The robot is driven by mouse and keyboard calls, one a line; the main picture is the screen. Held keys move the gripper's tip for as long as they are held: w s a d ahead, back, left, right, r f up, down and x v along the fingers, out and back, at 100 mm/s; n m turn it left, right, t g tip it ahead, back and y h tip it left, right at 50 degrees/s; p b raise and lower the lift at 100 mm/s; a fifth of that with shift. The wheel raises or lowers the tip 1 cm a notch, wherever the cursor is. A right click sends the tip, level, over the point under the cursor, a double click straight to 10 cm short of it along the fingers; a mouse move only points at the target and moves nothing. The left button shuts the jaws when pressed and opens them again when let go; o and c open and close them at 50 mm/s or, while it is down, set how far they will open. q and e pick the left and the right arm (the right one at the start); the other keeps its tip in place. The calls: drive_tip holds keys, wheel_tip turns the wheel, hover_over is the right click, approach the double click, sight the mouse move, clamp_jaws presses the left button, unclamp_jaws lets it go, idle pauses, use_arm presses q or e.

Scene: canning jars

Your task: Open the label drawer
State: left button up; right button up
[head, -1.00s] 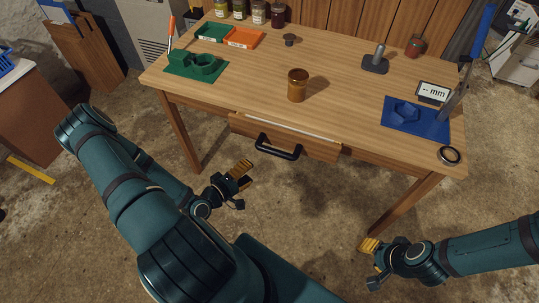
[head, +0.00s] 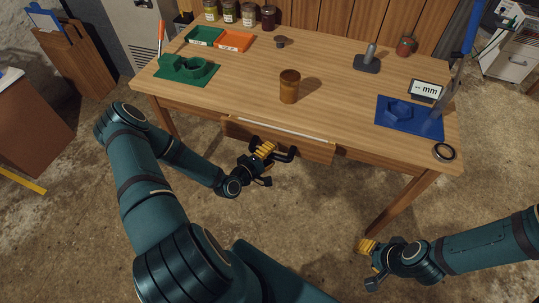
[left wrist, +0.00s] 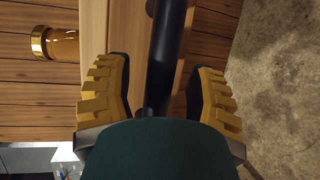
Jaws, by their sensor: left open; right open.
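The label drawer (head: 308,146) is in the front of the wooden table, with a white strip along its top edge; it stands slightly out. Its black bar handle (head: 289,156) is partly hidden by my left gripper (head: 266,154) in the head view. In the left wrist view the handle (left wrist: 168,50) runs between the two open yellow fingers of the left gripper (left wrist: 160,95), with gaps on both sides. My right gripper (head: 367,259) is open and empty, low beside the table's right front leg.
An amber jar (head: 289,87) stands on the table above the drawer. A green fixture (head: 187,69) is at the left, a blue base (head: 408,118) with a display and a ring (head: 444,151) at the right. The floor in front is clear.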

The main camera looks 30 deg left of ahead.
use_arm(q)
clamp_jaws()
idle(0.4)
